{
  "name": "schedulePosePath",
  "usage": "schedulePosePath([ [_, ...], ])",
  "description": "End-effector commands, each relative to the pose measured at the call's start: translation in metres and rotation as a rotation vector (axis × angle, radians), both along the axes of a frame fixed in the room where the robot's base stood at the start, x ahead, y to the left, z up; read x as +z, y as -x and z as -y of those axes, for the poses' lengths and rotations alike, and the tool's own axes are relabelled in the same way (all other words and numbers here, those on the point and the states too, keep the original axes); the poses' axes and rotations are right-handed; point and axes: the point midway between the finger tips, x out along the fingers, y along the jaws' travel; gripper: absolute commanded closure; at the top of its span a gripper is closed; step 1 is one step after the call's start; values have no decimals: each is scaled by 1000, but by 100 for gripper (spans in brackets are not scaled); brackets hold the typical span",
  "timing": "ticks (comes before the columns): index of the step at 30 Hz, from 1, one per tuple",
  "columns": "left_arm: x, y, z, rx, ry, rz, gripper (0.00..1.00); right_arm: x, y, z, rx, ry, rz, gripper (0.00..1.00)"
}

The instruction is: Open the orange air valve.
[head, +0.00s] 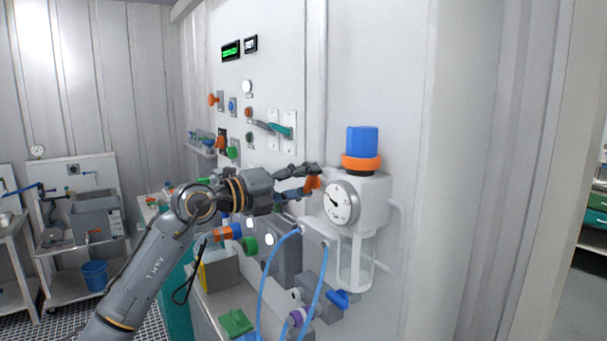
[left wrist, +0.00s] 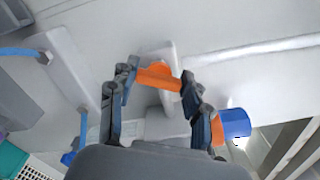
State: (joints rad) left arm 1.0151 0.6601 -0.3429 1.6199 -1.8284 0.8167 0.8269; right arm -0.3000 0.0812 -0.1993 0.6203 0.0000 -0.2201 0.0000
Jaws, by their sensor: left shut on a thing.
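The orange air valve handle (head: 313,184) is on the left side of the wall-mounted air unit, just left of its round gauge (head: 341,202). My left gripper (head: 309,180) reaches it from the left and is shut on it. In the left wrist view the orange handle (left wrist: 158,77) lies across between the two fingertips, with a pale plate behind it. The fingers hide part of the handle in the head view. My right gripper is not in view.
A blue knob (head: 362,141) with an orange ring (head: 361,162) tops the air unit, and a clear bowl (head: 355,262) hangs below. Blue hoses (head: 265,290) run below my arm. Wall switches and a teal lever (head: 279,130) are above left. The wall to the right is clear.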

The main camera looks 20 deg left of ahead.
Motion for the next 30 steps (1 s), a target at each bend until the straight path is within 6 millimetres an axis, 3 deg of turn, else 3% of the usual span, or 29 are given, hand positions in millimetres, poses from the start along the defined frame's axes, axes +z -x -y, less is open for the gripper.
schedulePosePath([
  [12,2,-1,-1,2,221,-170,83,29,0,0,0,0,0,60],
  [30,-1,-1,-1,2,291,-223,83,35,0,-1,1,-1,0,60],
])
